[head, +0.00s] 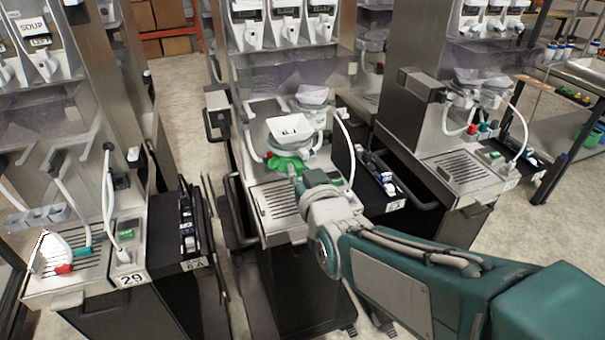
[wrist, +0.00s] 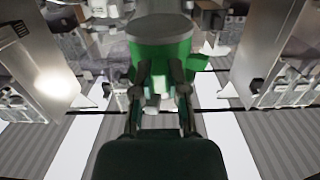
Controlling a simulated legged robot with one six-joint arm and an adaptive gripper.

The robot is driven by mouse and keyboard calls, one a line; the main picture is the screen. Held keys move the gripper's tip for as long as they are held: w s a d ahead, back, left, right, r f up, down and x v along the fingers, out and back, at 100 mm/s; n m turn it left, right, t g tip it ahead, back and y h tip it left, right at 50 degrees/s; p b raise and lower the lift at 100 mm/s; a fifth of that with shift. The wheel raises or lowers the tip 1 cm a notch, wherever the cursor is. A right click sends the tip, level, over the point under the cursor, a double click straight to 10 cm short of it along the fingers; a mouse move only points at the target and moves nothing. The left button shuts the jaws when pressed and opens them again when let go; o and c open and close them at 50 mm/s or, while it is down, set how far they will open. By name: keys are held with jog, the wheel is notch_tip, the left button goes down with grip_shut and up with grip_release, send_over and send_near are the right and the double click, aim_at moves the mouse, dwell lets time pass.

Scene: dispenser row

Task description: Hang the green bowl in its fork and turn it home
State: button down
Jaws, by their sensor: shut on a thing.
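The green bowl (head: 286,165) is at the middle dispenser, low in front of its white hopper. In the wrist view the bowl (wrist: 160,52) fills the upper middle, with a grey round face on top and a green tab at its right. My gripper (wrist: 160,75) is shut on it, with one dark finger on each side. In the head view my gripper (head: 297,182) reaches the bowl from the front, and my wrist partly covers it. The fork cannot be made out; whether the bowl touches it cannot be told.
The white hopper (head: 291,129) stands just above and behind the bowl. A slotted drip tray (head: 277,201) lies below. White curved hoses (head: 344,150) rise beside the bowl. Dispenser 29 stands left, and another dispenser (head: 408,110) stands right, with floor between.

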aim_at(289, 161)
jog(key=w+a, duration=0.2)
jog(key=w, duration=0.1)
jog(key=shift+w, duration=1.3)
jog(key=shift+w+a, duration=0.3)
jog(key=shift+w, duration=0.2)
jog(key=shift+s+d, duration=0.1)
jog(key=shift+d, duration=0.1)
jog(key=shift+r+x, duration=0.2)
jog(key=shift+x, duration=1.85)
jog(key=shift+a, duration=0.15)
jog(key=shift+x, duration=1.4)
